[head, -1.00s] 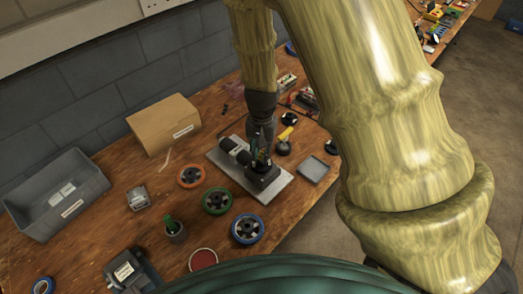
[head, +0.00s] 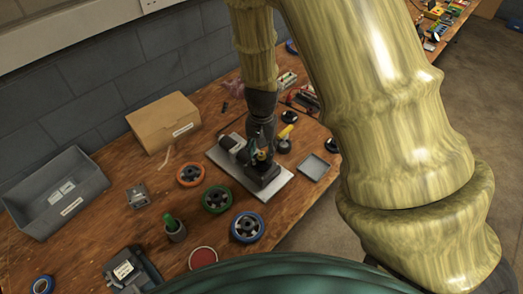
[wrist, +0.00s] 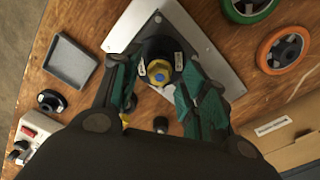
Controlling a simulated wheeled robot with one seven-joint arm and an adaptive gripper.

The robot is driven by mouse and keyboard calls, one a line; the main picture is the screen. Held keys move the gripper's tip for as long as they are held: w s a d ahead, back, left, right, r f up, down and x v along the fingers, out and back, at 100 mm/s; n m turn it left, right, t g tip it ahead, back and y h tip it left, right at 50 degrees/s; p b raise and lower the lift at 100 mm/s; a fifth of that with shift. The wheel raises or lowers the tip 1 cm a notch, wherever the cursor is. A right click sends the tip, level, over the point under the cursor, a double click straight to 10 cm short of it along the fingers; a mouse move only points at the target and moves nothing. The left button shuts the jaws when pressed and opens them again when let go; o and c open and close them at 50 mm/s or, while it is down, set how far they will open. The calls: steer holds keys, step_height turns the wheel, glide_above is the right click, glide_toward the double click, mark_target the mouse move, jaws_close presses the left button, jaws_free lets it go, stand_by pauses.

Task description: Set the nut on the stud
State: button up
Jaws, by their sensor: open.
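A small blue piece with a yellow centre (wrist: 158,74) sits at the middle of a dark round hub (wrist: 161,58); it looks like the nut around the stud, but how well it is seated I cannot tell. The hub stands on a grey metal plate (wrist: 205,60), which also shows in the head view (head: 279,187). My gripper (wrist: 156,84) is open, with its teal fingers on either side of the hub and the blue piece apart from both pads. In the head view my gripper (head: 261,146) is over the plate and partly hides the hub.
Green (head: 216,199), orange (head: 190,174) and blue (head: 247,227) wheels lie left of and in front of the plate. A shallow grey tray (head: 313,167) lies to its right. A cardboard box (head: 163,122) and a grey bin (head: 58,195) stand behind and left.

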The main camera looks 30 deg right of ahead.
step_height(320, 180, up, 12)
stand_by(0.6)
